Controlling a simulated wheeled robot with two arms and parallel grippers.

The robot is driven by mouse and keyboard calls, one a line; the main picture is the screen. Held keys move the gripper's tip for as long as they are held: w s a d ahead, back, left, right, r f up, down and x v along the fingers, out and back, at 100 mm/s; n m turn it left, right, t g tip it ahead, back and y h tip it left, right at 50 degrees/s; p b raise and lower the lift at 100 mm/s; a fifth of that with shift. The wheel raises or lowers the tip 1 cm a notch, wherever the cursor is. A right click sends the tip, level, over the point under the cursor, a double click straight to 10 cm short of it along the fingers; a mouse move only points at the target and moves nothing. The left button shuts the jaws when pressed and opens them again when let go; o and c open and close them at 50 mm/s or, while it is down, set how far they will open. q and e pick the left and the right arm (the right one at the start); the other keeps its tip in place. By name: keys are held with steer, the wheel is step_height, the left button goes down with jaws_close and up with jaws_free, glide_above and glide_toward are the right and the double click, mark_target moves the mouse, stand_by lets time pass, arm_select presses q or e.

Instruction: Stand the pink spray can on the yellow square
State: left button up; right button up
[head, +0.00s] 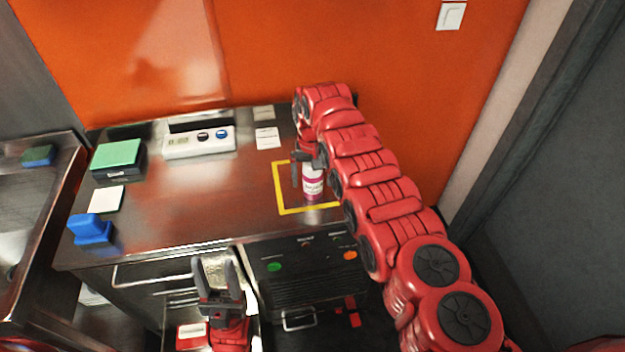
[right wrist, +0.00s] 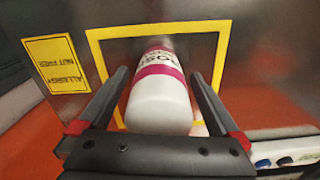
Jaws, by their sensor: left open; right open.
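The pink spray can (head: 313,185), white and pink with a printed label, stands upright inside the yellow square (head: 297,210) on the steel counter. It also shows in the right wrist view (right wrist: 159,98), with the yellow outline (right wrist: 222,60) around its far end. My right gripper (head: 308,172) is open, with one finger on each side of the can; I cannot tell whether either touches it. My left gripper (head: 215,268) is open and empty, low in front of the counter.
A white device with knobs (head: 199,142), a green-topped block (head: 117,156), a white card (head: 106,199) and a blue object (head: 90,229) are on the counter's left. The counter's middle is clear. An orange wall (head: 270,50) stands behind. A yellow allergy label (right wrist: 54,64) lies beside the square.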

step_height(320, 180, up, 8)
steer(key=shift+r+b, duration=0.2)
steer(key=shift+b, duration=1)
steer(key=shift+a+r+p, duration=0.1)
steer(key=shift+r+p, duration=0.45)
steer(key=shift+r, duration=0.25)
steer(key=shift+s+r, duration=0.1)
steer(key=shift+r, duration=0.35)
steer(key=shift+r+p, duration=0.1)
steer(key=shift+p, duration=0.25)
